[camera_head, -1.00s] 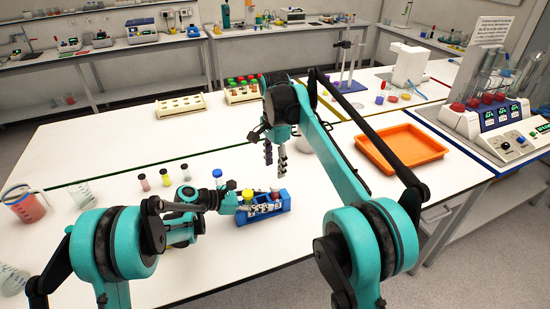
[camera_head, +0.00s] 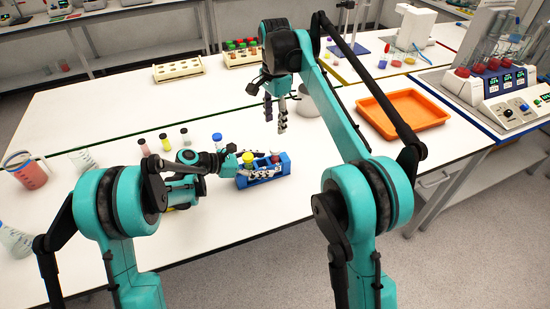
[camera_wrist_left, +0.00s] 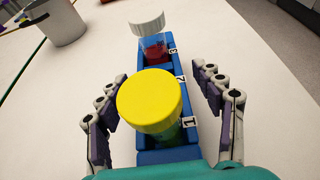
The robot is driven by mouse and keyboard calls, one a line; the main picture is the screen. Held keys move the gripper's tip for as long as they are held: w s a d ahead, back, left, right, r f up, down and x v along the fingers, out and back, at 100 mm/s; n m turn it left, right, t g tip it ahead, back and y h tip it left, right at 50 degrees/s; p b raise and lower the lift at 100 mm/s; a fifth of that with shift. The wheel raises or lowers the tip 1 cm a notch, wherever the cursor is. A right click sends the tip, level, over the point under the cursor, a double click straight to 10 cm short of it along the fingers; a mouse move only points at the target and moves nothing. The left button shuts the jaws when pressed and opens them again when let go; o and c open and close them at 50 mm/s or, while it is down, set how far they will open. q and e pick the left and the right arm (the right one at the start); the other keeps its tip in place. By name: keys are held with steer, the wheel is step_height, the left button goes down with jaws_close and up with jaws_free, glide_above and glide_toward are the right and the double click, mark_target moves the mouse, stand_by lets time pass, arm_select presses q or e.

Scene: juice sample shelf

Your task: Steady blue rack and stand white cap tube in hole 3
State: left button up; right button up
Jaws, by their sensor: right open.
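The blue rack (camera_head: 284,173) stands on the white table, and its holes are numbered 1 to 3 in the left wrist view. The white-capped tube (camera_wrist_left: 148,26) with red contents stands in the rack beside label 3. A yellow-capped tube (camera_wrist_left: 150,100) stands at the label 1 end, hiding part of the rack. My left gripper (camera_head: 262,173) is low at the rack, its fingers along both long sides in the left wrist view (camera_wrist_left: 160,92). My right gripper (camera_head: 275,118) is open and empty above and behind the rack.
Several small capped vials (camera_head: 165,142) stand left of the rack, with beakers (camera_head: 82,158) farther left. A grey cup (camera_head: 308,104) is behind the right gripper. Tube racks (camera_head: 178,71) stand at the back; an orange tray (camera_head: 404,112) is at right.

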arm_select(q)
steer(key=v, duration=1.2)
steer(key=s+r+m+y, duration=0.2)
steer(key=s+m+y, duration=0.5)
steer(key=s+m, duration=0.45)
arm_select(e)
steer(key=s+d+n+t, duration=0.4)
steer(key=s+d+n, duration=0.3)
steer(key=s, duration=0.7)
arm_select(q)
steer(key=s+a+m+t+y, duration=0.1)
steer(key=s+a+m+y, duration=0.2)
steer(key=s+m, duration=0.2)
steer(key=s+a+f+m+t+y, duration=0.1)
steer(key=s+a+m, duration=0.3)
steer(key=s, duration=0.4)
steer(key=shift+s+m+t+y, duration=0.15)
steer(key=shift+m+t+y, duration=0.35)
steer(key=shift+y, duration=0.4)
arm_select(e)
steer(key=s+d+f+n+t, duration=0.1)
steer(key=s+d+f+n, duration=0.1)
steer(key=s+f, duration=0.4)
steer(key=s+d+f+n+t, duration=0.2)
steer(key=s+d+f+n, duration=0.1)
steer(key=s, duration=0.6)
step_height(320, 180, down, 3)
steer(key=shift+s+d+r, duration=0.1)
steer(key=shift+s+d, duration=0.3)
steer(key=shift+d, duration=0.3)
